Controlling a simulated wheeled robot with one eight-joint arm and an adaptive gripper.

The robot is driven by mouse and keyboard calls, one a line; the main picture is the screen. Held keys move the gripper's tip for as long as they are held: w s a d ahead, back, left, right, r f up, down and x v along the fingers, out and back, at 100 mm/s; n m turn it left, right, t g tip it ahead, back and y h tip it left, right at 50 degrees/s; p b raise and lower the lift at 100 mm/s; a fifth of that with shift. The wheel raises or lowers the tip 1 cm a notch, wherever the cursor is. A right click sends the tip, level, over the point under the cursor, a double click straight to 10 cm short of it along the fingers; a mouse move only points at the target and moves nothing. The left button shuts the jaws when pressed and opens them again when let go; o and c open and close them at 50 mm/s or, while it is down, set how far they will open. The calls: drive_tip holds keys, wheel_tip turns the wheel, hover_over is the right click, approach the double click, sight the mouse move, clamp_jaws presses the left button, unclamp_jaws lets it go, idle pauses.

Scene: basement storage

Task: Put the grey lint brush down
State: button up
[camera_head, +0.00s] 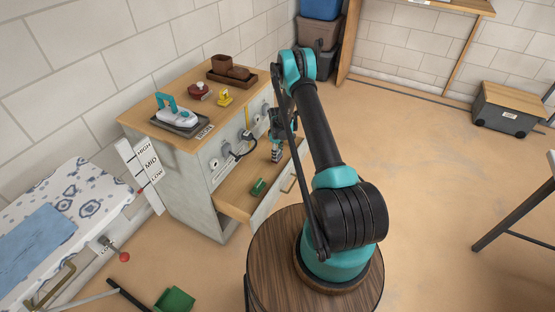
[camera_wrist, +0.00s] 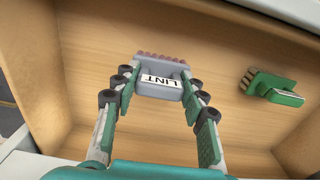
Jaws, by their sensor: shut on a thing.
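The grey lint brush (camera_wrist: 160,88), marked LINT, sits between the fingertips of my gripper (camera_wrist: 158,80) in the wrist view. Its reddish-brown bristle side points away from me. My gripper is shut on it. In the head view, my gripper (camera_head: 277,128) points down over the open wooden drawer (camera_head: 234,203), with the lint brush (camera_head: 276,155) at its tips. In the wrist view, the drawer floor (camera_wrist: 215,45) lies behind the brush. I cannot tell whether the brush touches it.
A green brush (camera_wrist: 275,88) lies in the drawer, right of the lint brush; the head view shows it too (camera_head: 258,187). Drawer walls surround both. An iron (camera_head: 178,112) and small items stand on the cabinet top (camera_head: 150,120). An ironing board (camera_head: 85,200) is at left.

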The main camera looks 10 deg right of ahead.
drive_tip(key=shift+f, duration=2)
drive_tip(key=shift+f, duration=0.1)
drive_tip(key=o, duration=1.2)
